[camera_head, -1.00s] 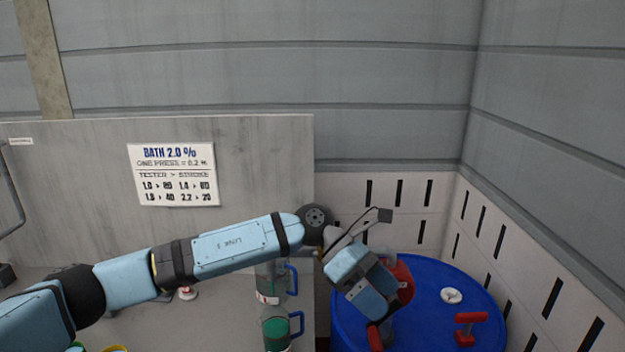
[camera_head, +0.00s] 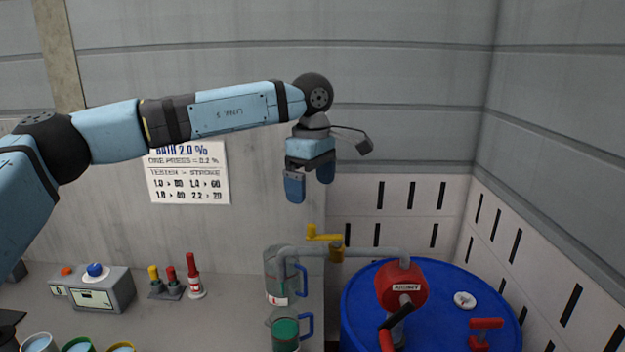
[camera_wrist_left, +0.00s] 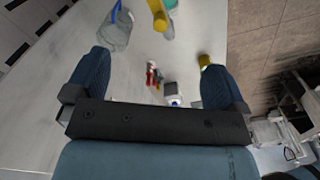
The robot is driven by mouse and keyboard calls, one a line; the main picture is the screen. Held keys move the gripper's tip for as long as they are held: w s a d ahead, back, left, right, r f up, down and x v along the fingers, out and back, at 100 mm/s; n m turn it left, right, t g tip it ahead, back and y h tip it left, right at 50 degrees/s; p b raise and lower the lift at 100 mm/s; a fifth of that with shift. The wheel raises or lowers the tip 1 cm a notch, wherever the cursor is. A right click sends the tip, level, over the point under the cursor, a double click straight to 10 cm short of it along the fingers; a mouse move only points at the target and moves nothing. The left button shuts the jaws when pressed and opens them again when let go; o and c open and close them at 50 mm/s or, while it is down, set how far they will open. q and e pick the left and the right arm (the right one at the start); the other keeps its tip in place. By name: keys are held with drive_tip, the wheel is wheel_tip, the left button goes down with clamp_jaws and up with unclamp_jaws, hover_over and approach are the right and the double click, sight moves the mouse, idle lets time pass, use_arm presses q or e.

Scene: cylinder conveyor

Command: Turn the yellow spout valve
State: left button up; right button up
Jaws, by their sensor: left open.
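The yellow spout valve (camera_head: 324,235) sits on a grey pipe that runs from the red pump (camera_head: 402,284) on the blue drum toward the jugs. Its flat handle points left from the top of a yellow body. My left gripper (camera_head: 310,192) hangs above the valve, pointing down, apart from it. Its two blue fingers are open and empty. In the left wrist view the gripper (camera_wrist_left: 157,80) is also open, and a yellow piece (camera_wrist_left: 160,18), seemingly the valve, shows at the top between the fingers. My right gripper is not in view.
Clear jugs with blue handles (camera_head: 304,281) stand under the pipe at the counter's right end. The blue drum (camera_head: 360,300) is right of them. A sign (camera_head: 188,180) hangs behind.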

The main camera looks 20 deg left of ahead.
sight(312, 225)
use_arm(q)
wheel_tip(312, 225, down, 10)
drive_tip(key=b, duration=0.5)
drive_tip(key=shift+r, duration=0.2)
clamp_jaws()
drive_tip(key=c, duration=1.7)
unclamp_jaws()
